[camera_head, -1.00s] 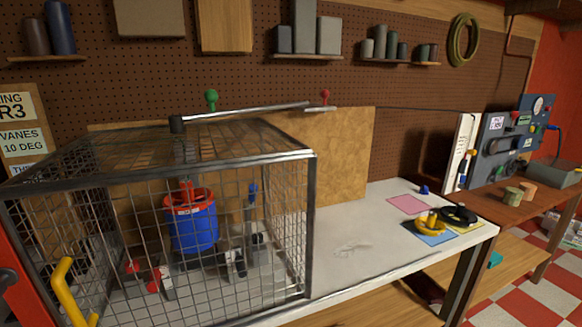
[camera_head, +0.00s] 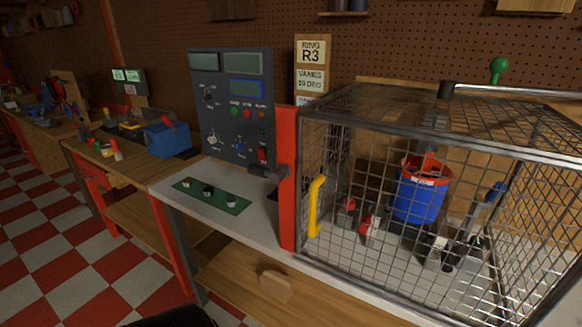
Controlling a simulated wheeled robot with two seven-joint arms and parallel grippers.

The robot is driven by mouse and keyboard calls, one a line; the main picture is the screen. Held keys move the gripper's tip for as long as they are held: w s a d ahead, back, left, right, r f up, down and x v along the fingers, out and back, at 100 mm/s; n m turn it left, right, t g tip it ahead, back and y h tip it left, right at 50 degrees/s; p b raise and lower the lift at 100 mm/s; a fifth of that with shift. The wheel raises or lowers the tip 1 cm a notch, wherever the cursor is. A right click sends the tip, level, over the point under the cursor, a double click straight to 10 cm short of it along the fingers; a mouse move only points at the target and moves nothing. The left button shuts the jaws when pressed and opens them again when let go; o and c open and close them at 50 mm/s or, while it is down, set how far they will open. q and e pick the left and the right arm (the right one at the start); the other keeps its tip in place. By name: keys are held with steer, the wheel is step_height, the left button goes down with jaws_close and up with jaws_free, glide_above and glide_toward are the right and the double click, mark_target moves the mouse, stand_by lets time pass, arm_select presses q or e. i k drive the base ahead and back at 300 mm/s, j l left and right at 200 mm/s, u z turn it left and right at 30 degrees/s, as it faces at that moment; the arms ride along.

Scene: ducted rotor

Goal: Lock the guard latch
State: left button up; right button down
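The wire-mesh guard cage (camera_head: 443,136) stands on the white bench at the right. Its yellow handle (camera_head: 315,206) is upright at the cage's left front edge, beside a red post (camera_head: 289,180). A dark lever-like part (camera_head: 268,171) sticks out to the left from the red post; it may be the latch, but I cannot tell its state. Inside the cage is a blue cylinder with a red rim (camera_head: 419,192). Neither of my grippers is in view.
A dark control panel (camera_head: 226,132) with displays, buttons and switches stands left of the red post. A blue box (camera_head: 168,138) sits on a wooden bench farther left. The checkered floor is open at lower left.

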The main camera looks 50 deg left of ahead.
mark_target(262, 172)
steer(key=k+j+u, duration=0.1)
steer(key=u, duration=1.6)
steer(key=z, duration=0.3)
steer(key=i+j+z, duration=0.1)
steer(key=j+z, duration=0.15)
steer(key=z, duration=0.2)
steer(key=j+z, duration=0.25)
steer(key=z, duration=0.25)
steer(key=j+z, duration=0.25)
steer(key=z, duration=0.2)
steer(key=j+z, duration=0.25)
steer(key=z, duration=0.25)
steer(key=k+j+z, duration=0.1)
steer(key=z, duration=0.35)
steer(key=k+j, duration=0.05)
steer(key=j, duration=0.05)
